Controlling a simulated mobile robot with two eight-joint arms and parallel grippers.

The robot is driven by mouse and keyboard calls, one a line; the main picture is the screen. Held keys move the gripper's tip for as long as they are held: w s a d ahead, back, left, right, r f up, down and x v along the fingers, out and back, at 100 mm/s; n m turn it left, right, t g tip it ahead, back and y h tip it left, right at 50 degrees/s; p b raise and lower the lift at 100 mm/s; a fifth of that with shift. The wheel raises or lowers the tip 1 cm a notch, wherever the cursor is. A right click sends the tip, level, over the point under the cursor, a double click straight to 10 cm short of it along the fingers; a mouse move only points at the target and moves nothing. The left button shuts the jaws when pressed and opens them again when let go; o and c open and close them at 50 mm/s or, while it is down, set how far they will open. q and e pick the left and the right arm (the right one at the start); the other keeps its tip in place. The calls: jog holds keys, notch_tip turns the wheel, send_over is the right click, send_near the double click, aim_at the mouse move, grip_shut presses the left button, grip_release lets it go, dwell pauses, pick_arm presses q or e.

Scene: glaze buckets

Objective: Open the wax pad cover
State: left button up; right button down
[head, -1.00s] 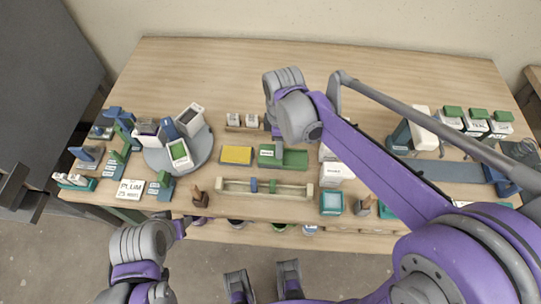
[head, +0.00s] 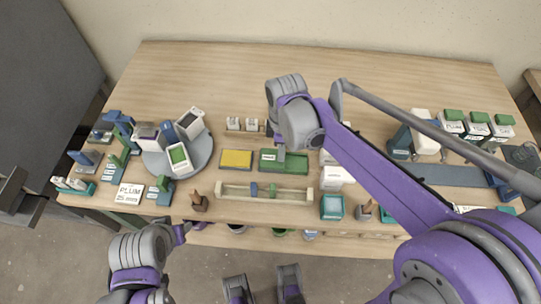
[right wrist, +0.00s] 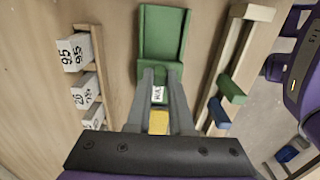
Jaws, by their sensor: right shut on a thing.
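The wax pad (head: 296,162) is a shallow green tray near the middle of the table, with a small white label at its left end. My right gripper (head: 281,153) reaches down onto it just right of the label. In the right wrist view the tray (right wrist: 160,40) lies ahead, its recessed green floor showing. There the right fingers (right wrist: 159,85) are shut on a green part of the cover, beside the white label. How far the cover stands open is hard to tell. My left arm is at the lower left; its fingers (head: 180,233) are unclear.
A yellow pad (head: 236,159) lies just left of the tray. A wooden rack (head: 290,196) with blue and green pieces runs in front. White blocks (head: 232,124) stand behind on a wooden rail. A grey turntable (head: 203,160) is at left. The back of the table is clear.

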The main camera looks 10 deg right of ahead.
jog(key=shift+s+d, duration=0.3)
jog(key=shift+d, duration=0.7)
jog(key=shift+s+d, duration=0.25)
jog(key=shift+d, duration=0.8)
jog(key=shift+s+d, duration=0.3)
jog(key=shift+d, duration=0.7)
jog(key=c, duration=0.9)
grip_release()
jog(key=shift+r, duration=0.1)
notch_tip(320, 180, up, 7)
jog(key=p, duration=0.5)
